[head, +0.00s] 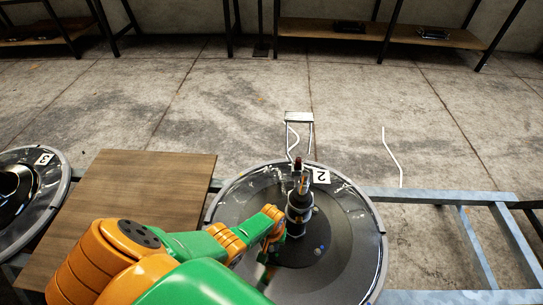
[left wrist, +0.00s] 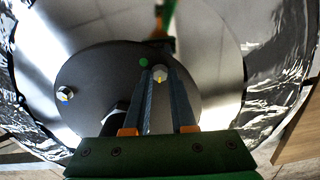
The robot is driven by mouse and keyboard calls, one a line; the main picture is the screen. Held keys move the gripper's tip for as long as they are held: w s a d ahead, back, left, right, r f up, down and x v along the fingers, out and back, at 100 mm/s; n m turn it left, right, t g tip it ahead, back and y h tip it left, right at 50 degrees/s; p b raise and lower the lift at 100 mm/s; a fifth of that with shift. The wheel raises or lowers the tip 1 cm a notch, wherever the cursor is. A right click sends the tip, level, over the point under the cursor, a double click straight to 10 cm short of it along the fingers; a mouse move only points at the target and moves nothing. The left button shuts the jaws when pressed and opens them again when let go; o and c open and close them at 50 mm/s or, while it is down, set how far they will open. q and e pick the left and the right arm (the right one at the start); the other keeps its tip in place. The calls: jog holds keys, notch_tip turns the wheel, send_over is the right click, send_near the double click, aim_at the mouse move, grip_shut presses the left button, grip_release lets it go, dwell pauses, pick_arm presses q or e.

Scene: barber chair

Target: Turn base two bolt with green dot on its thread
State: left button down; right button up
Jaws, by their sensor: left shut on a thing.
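Base two (head: 350,240) is a round dark disc with a shiny rim and a label "2" (head: 321,176). In the left wrist view, its grey plate (left wrist: 200,92) carries a pale bolt (left wrist: 160,72) with a green dot (left wrist: 143,62) beside it. My left gripper (left wrist: 160,80) is shut on this bolt, its fingertips on either side of the head. Another bolt (left wrist: 65,93) sits on the plate to the left. In the head view my left arm reaches over the base, and the fingertips are hard to make out. My right gripper is not in view.
A dark upright post (head: 297,215) with a red top stands on base two, close to my left wrist. A blue metal frame (head: 435,196) runs right. Shelves line the back.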

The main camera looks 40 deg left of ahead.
aim_at(272, 248)
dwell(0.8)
pick_arm(q)
jog(key=c, duration=0.7)
grip_release()
jog(key=shift+c, duration=0.2)
jog(key=shift+r, duration=0.1)
notch_tip(272, 248, up, 7)
jog(key=p, duration=0.6)
jog(key=shift+r, duration=0.1)
